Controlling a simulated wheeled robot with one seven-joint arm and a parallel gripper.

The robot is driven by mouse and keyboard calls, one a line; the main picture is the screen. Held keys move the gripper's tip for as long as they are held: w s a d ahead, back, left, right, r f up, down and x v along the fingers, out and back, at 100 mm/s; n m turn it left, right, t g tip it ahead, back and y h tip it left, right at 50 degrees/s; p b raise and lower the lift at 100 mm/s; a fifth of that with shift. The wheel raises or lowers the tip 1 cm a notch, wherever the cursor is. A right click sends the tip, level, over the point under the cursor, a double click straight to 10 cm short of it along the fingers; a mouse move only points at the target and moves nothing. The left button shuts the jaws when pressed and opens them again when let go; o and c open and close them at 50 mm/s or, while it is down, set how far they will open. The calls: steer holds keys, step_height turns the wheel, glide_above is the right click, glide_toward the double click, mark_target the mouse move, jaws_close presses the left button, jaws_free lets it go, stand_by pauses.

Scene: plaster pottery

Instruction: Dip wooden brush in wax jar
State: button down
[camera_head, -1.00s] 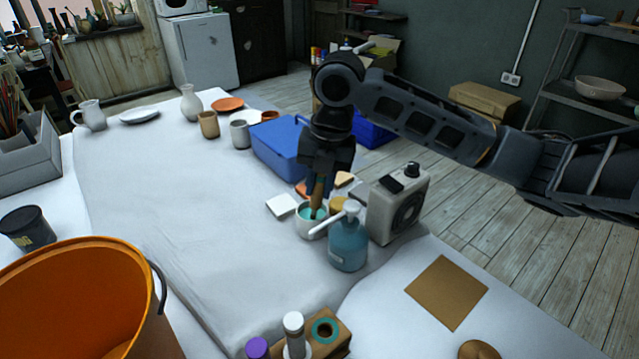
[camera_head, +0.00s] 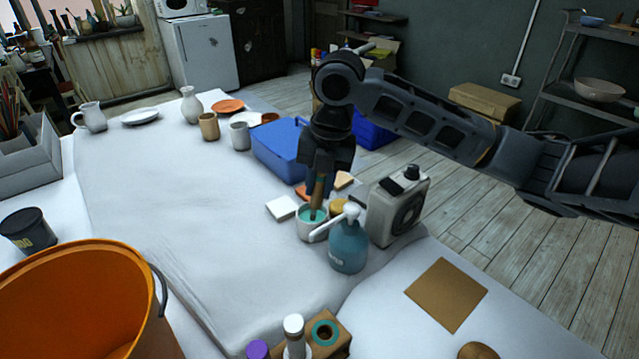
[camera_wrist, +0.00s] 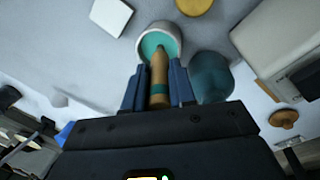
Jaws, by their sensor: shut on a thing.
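My gripper (camera_head: 321,180) is shut on the wooden brush (camera_head: 318,192), which points down. In the wrist view the brush (camera_wrist: 158,75) runs from between the fingers of my gripper (camera_wrist: 158,88) toward the jar. The wax jar (camera_head: 306,234) is a small white pot with teal content, on the white-covered table. It also shows at the top of the wrist view (camera_wrist: 141,36). The brush's lower end is inside the jar's mouth, over or in the teal wax. How deep the tip reaches cannot be told.
A teal pump bottle (camera_head: 348,246) stands just right of the jar, its spout near the rim. A grey speaker-like box (camera_head: 396,208) is behind it. A white tile (camera_head: 281,207) lies left of the jar, and a blue box (camera_head: 277,152) stands behind. The table's left middle is clear.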

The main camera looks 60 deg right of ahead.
steer(key=shift+r+p, duration=2.2)
steer(key=shift+r, duration=1.35)
